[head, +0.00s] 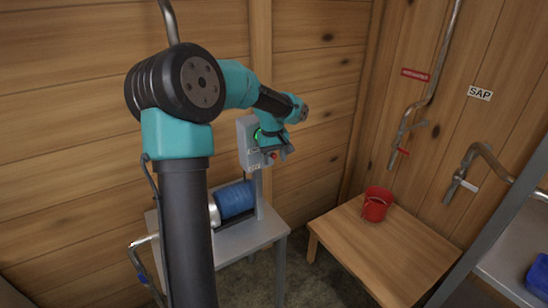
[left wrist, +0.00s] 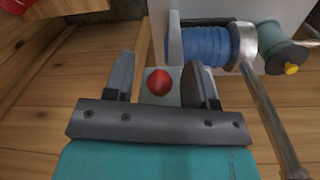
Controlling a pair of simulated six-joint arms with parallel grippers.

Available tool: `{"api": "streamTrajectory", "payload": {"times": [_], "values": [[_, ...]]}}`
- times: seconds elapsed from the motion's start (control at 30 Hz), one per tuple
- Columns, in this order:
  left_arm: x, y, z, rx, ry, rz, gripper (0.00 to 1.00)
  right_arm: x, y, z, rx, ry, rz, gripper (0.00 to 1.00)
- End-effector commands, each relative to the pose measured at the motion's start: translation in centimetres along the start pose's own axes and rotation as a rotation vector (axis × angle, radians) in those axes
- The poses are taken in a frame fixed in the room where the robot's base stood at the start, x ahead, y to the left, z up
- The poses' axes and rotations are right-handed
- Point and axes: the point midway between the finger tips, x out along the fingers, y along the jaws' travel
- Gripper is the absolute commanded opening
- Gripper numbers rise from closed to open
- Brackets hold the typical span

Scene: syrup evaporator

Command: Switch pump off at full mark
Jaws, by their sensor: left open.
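A grey switch box (head: 245,142) stands on a post above the pump, with a green lit button (head: 257,135) and a red button (head: 273,155). My left gripper (head: 279,153) is at the front of the box, beside the red button. In the left wrist view the red button (left wrist: 160,82) shows between the two spread, empty fingers; I cannot tell whether they touch it. The pump has a blue ribbed body (head: 236,199), also seen in the left wrist view (left wrist: 205,47). I see no full mark. My right gripper is out of view.
The pump stands on a grey table (head: 250,235). A red bucket (head: 376,204) stands on a wooden table (head: 365,245) to the right, below wall pipes and a SAP sign (head: 480,93). A grey shelf frame (head: 490,225) with a blue item is at far right.

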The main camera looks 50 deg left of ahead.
Motion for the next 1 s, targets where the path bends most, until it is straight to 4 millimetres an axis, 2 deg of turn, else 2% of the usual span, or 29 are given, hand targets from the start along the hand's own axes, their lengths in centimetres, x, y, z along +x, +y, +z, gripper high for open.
{"api": "streamTrajectory", "payload": {"times": [0.23, 0.77, 1.0], "values": [[0.04, 0.0, -0.01, 0.0, 0.0, 0.0, 0.51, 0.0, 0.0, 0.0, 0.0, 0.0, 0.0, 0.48], [0.01, -0.01, -0.01, -0.001, 0.0, 0.0, 0.0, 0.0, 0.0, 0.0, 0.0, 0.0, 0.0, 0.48], [0.0, 0.0, -0.01, 0.0, 0.0, 0.0, 0.0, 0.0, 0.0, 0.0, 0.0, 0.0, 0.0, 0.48]]}}
